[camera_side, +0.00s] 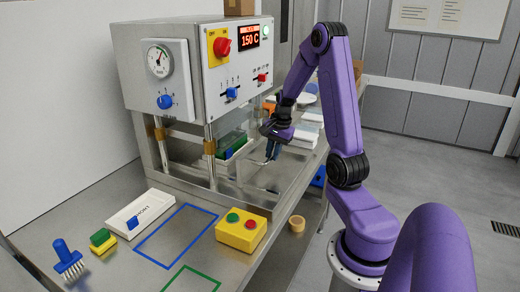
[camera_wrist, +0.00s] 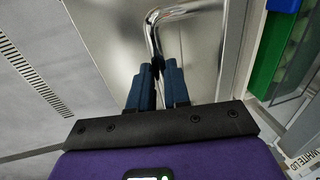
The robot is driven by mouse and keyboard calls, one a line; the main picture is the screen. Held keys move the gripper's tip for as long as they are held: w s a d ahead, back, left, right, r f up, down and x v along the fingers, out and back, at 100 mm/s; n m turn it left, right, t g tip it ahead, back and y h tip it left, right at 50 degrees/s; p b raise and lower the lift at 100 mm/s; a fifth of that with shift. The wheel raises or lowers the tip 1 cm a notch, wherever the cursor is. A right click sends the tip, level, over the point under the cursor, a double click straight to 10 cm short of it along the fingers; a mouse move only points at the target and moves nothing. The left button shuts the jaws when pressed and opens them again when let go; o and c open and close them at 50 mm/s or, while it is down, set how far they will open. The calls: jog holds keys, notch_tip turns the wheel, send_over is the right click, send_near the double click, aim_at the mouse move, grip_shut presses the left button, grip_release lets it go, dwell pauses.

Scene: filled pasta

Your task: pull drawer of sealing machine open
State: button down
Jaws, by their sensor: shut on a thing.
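The sealing machine (camera_side: 190,70) is a large white and steel box on posts, with a red display reading 150 C. Its drawer is a bare steel surface low in the machine; it shows in the wrist view (camera_wrist: 203,60). The drawer's chrome bar handle (camera_wrist: 153,38) bends round beside that surface. My gripper (camera_side: 271,153) is at the machine's right side in the side view. In the wrist view its dark blue fingers (camera_wrist: 157,75) are shut on the handle, which is partly hidden between them. I cannot tell how far the drawer is out.
A green-topped tray (camera_side: 232,143) stands behind the machine's front post, and green and blue items (camera_wrist: 277,50) show at right in the wrist view. A yellow button box (camera_side: 241,232), a white tray (camera_side: 142,213) and a blue brush (camera_side: 68,260) lie on the front bench.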

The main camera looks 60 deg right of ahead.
jog(key=s, duration=1.2)
jog(key=shift+s, duration=0.35)
jog(key=c, duration=1.1)
grip_release()
jog(key=shift+r, duration=0.1)
jog(key=s+r, duration=0.1)
jog(key=r, duration=0.7)
jog(key=s+r, duration=0.2)
jog(key=r, duration=0.7)
jog(key=shift+s, duration=0.25)
